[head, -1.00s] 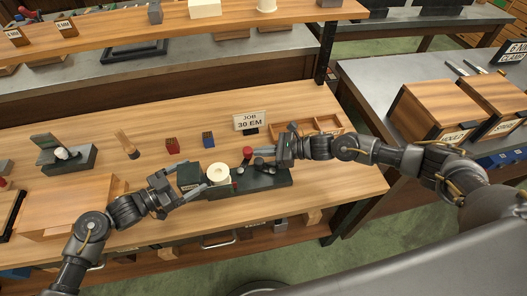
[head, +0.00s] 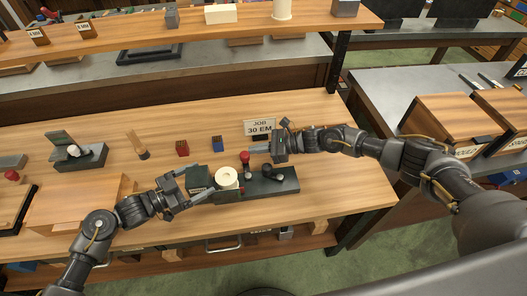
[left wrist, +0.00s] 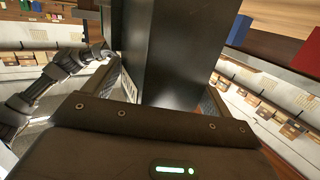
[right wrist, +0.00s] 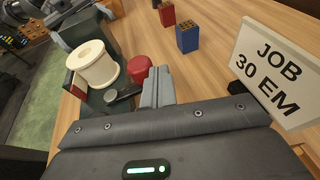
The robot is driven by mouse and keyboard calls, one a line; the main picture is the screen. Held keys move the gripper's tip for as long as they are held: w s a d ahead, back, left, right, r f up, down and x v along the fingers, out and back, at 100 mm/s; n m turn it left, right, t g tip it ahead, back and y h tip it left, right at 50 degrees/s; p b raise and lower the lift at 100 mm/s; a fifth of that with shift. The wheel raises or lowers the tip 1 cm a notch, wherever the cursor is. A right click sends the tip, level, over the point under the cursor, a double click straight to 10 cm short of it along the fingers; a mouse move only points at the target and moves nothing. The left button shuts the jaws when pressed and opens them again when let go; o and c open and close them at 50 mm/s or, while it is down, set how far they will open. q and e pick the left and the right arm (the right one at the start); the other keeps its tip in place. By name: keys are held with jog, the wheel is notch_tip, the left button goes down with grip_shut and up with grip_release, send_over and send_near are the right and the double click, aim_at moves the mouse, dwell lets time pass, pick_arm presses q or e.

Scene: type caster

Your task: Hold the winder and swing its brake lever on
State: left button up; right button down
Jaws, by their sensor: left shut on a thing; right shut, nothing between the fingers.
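The winder has a dark base (head: 282,186), a cream spool (head: 227,178) and a dark block (head: 197,178) at its left end. A lever with a red knob (head: 245,157) stands upright just right of the spool.
A JOB 30 EM sign (head: 259,128) stands just behind the right gripper. A red block (head: 182,148) and a blue block (head: 217,143) stand behind the winder. A wooden box (head: 75,205) lies left. Wooden bins (head: 450,118) stand on the right bench.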

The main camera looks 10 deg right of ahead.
jog(key=shift+w+a, duration=0.15)
jog(key=shift+a, duration=0.3)
jog(key=shift+w+a+n+g, duration=0.25)
jog(key=shift+a+n+g, duration=0.35)
jog(key=shift+n+g, duration=0.15)
jog(key=shift+a+g, duration=0.25)
jog(key=shift+a, duration=0.1)
jog(key=shift+d, duration=0.15)
